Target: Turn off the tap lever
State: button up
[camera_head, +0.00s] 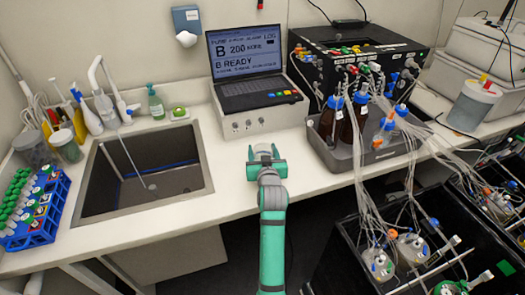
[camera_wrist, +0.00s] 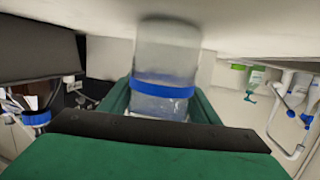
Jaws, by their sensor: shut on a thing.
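The white tap (camera_head: 102,98) stands at the back left of the sink (camera_head: 207,174), with upright white handles around it. I cannot tell for sure which part is its lever. A thin pale line, perhaps water, runs from the tap down into the sink. My gripper (camera_head: 266,161) is over the counter's front edge, right of the sink and well apart from the tap. In the wrist view, my gripper (camera_wrist: 160,108) is shut on a clear container (camera_wrist: 165,60) with a blue band. This container is hard to make out in the head view.
A laptop-like instrument (camera_head: 262,115) stands behind my gripper. A grey tray (camera_head: 345,160) of brown bottles is to the right. A blue tube rack (camera_head: 45,225) is left of the sink. Counter between sink and instrument is clear.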

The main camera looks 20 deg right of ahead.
jog(key=shift+f, duration=0.15)
jog(key=o, duration=1.2)
